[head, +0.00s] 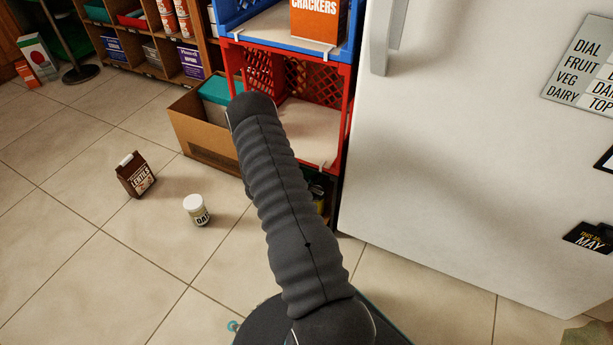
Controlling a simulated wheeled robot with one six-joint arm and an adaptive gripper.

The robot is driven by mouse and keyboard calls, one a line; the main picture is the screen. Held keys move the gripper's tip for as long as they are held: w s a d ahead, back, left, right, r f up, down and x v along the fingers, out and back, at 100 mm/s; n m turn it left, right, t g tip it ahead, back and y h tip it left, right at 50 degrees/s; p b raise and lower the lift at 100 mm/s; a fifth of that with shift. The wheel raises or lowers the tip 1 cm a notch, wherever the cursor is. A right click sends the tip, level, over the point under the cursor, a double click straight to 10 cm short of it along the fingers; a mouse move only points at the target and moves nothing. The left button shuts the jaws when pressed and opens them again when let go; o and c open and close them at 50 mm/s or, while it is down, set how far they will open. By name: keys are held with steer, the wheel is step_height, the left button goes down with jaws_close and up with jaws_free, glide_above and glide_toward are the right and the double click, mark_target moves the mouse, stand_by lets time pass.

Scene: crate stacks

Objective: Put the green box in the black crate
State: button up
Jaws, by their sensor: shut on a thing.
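My arm crosses the middle of the head view, and its far end hides my gripper, so I cannot see the jaws or what they hold. A teal-green box-like thing (214,88) shows at the cardboard box, partly behind my arm; I cannot tell if it is the green box. A white and green carton (37,52) stands on the floor at the far left. A dark crate (330,207) shows at the foot of the crate stack, mostly hidden by my arm, with small dark items inside. I cannot tell whether it is black.
A red crate (342,125) and a blue crate (357,20) with a crackers box (319,19) stack above it. An open cardboard box (200,138) stands left. A brown carton (136,175) and white jar (196,210) stand on the floor. A white fridge (440,140) fills the right.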

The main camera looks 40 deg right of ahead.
steer(key=shift+f, duration=0.6)
steer(key=o, duration=1)
steer(key=shift+f, duration=0.15)
steer(key=shift+o, duration=0.2)
steer(key=p+v, duration=0.1)
steer(key=v, duration=1.1)
